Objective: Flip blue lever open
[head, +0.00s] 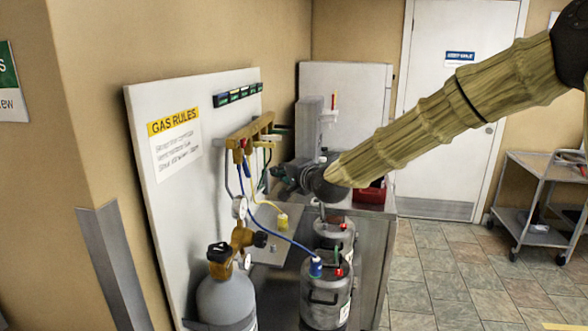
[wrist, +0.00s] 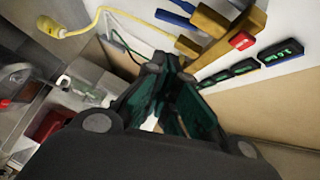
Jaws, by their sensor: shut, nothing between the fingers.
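A brass manifold (head: 250,135) is mounted on the white wall panel; in the wrist view it shows at the top right (wrist: 222,22). In the wrist view a blue bar-shaped piece, apparently the blue lever (wrist: 173,18), sticks out to the left of the brass. A red piece (wrist: 241,41) sits on the manifold's near end. In the head view the blue lever cannot be made out clearly. My gripper (head: 279,171) is to the right of the manifold and below it, apart from it. Its dark green fingers (wrist: 172,100) are together and empty, below the blue piece in the wrist view.
A yellow hose and a blue hose (head: 280,232) hang from the manifold. A grey gas cylinder (head: 226,297) stands in front of the panel. A cart (head: 540,195) stands far right.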

